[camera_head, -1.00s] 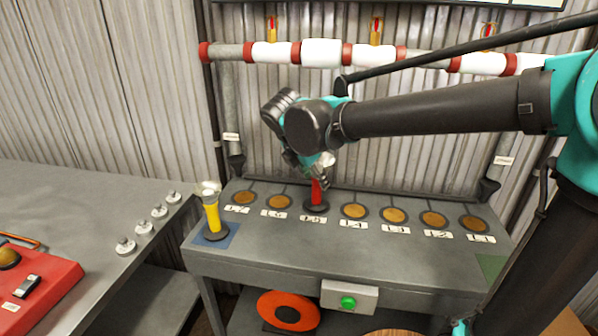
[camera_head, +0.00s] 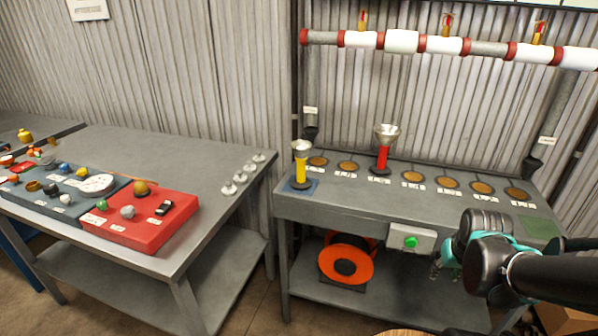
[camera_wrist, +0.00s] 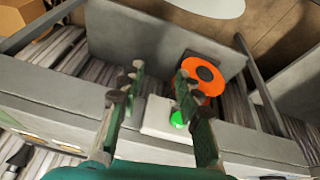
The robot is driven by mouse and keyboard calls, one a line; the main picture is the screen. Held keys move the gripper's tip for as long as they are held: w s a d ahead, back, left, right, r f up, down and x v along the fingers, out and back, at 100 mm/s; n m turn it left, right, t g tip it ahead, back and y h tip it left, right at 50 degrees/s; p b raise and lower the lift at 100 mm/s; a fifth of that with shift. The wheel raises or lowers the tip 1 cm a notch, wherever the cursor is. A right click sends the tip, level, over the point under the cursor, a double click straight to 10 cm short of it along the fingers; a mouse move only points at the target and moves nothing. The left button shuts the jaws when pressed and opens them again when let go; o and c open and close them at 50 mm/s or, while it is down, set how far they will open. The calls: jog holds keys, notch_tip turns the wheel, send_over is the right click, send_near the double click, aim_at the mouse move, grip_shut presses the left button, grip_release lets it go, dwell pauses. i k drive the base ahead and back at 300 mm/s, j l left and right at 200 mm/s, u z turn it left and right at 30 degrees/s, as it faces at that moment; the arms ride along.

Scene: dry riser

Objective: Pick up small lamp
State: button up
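Two upright lamp-like things with metallic, bowl-shaped tops stand on the grey bench. The smaller, with a yellow body (camera_head: 301,171), stands on a blue square at the bench's left corner. The larger, with a red body (camera_head: 383,158), stands on one of the numbered round spots. Neither shows in the wrist view. My gripper (camera_head: 440,268) is in front of the bench, low and to the right, apart from both. In the wrist view my gripper (camera_wrist: 157,80) has its two fingers spread with nothing between them.
The bench (camera_head: 330,207) carries a green button (camera_head: 410,242) on its front and an orange disc (camera_head: 345,262) on its lower shelf. The table (camera_head: 195,178) at left holds a red panel (camera_head: 150,236) and several small grey knobs. A gap separates table and bench.

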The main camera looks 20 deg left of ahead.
aim_at(301, 148)
jog(key=u, duration=0.4)
jog(key=l+u, duration=0.15)
jog(key=u, duration=0.6)
jog(key=l+u, duration=0.15)
jog(key=u, duration=0.2)
